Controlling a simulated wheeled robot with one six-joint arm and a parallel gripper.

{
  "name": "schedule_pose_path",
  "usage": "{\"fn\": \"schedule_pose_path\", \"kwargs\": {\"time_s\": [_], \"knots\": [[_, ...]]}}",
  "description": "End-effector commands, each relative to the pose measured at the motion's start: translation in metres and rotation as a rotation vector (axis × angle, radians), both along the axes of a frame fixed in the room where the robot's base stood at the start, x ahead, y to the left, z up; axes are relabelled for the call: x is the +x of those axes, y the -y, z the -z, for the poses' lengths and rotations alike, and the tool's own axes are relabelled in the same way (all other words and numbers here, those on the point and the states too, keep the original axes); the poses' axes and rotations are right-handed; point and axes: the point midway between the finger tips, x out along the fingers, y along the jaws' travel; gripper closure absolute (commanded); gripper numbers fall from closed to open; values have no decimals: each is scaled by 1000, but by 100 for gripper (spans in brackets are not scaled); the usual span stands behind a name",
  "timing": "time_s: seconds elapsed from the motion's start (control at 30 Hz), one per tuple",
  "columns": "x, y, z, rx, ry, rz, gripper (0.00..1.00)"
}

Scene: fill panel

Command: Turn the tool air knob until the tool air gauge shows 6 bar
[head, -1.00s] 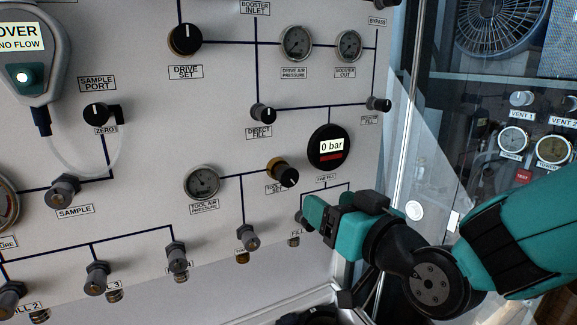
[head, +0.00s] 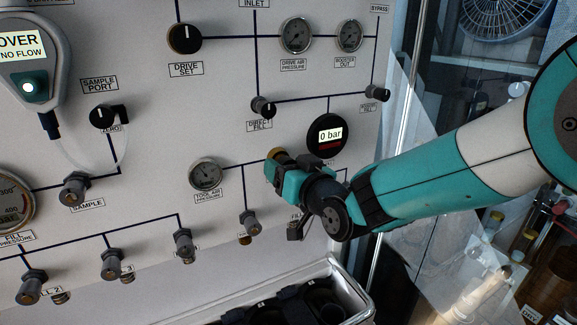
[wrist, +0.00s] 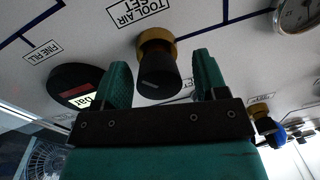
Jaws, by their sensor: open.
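The tool air knob (wrist: 157,62) is black with a brass collar, under the TOOL AIR SET label in the wrist view. My gripper (wrist: 163,75) is open, with one teal finger on each side of the knob; I cannot tell whether either touches it. In the head view my gripper (head: 277,170) covers most of the knob, and only a bit of brass (head: 275,154) shows. The tool air gauge (head: 205,174) is a round dial left of the gripper; its needle is too small to read. A gauge's edge (wrist: 297,14) shows at the wrist view's top right.
A round black display (head: 327,136) reading 0 bar sits just above my gripper; it also shows left of the fingers in the wrist view (wrist: 78,88). Valve knobs, including direct fill (head: 263,107), surround the area. An open case (head: 345,283) stands below.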

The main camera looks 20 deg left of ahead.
Motion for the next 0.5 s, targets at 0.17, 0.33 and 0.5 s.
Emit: {"fn": "schedule_pose_path", "kwargs": {"time_s": [0.17, 0.33, 0.5], "knots": [[0, 0, 0, 0, 0, 0, 64], [0, 0, 0, -1, 1, 0, 83], [0, 0, 5, -30, 39, 0, 83]]}}
